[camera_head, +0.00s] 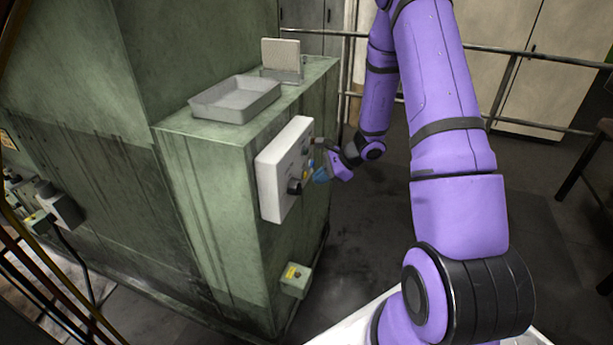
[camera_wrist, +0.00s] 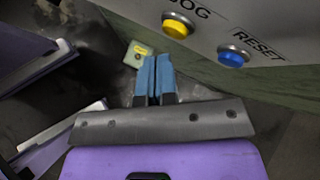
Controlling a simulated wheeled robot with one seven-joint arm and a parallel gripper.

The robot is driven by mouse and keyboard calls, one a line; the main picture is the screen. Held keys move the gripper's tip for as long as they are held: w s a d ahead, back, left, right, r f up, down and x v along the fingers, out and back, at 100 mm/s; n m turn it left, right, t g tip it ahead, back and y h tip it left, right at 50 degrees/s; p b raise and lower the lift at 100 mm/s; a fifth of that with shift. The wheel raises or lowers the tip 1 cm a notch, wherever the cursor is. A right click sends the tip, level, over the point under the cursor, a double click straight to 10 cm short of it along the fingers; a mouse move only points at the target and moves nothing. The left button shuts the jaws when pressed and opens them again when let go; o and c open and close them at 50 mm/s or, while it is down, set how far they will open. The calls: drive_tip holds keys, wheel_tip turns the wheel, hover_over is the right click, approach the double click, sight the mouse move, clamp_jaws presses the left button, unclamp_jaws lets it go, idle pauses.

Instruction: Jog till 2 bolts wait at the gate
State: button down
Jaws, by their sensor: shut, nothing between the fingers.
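The white control panel (camera_head: 285,168) is fixed to the end of the green machine in the head view. My gripper (camera_head: 319,176) is close in front of its button face. In the wrist view the blue fingers of my gripper (camera_wrist: 155,66) are closed together with nothing between them. A yellow button (camera_wrist: 177,25), labelled JOG as far as the cut lettering shows, is just beyond and to the right of the fingertips. The blue RESET button (camera_wrist: 233,56) is farther right. I cannot see finger contact with either button. No bolts and no gate are visible.
A grey tray (camera_head: 234,112) lies on the machine top (camera_head: 180,119). A small box with a yellow face (camera_head: 296,279) sticks out low below the panel; it also shows in the wrist view (camera_wrist: 137,54). A guard rail (camera_head: 330,34) runs behind. Dark floor beside the panel is clear.

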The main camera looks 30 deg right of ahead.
drive_tip(key=shift+w, duration=0.1)
idle(0.5)
drive_tip(key=shift+w+a, duration=0.25)
drive_tip(key=shift+w+a, duration=0.3)
drive_tip(key=shift+w, duration=0.05)
idle(0.8)
drive_tip(key=shift+s+d, duration=0.1)
idle(2.5)
drive_tip(key=shift+s+d, duration=0.45)
drive_tip(key=shift+s, duration=0.15)
drive_tip(key=s+d, duration=0.1)
drive_tip(key=s, duration=0.1)
drive_tip(key=s+d, duration=0.2)
idle(0.5)
idle(0.3)
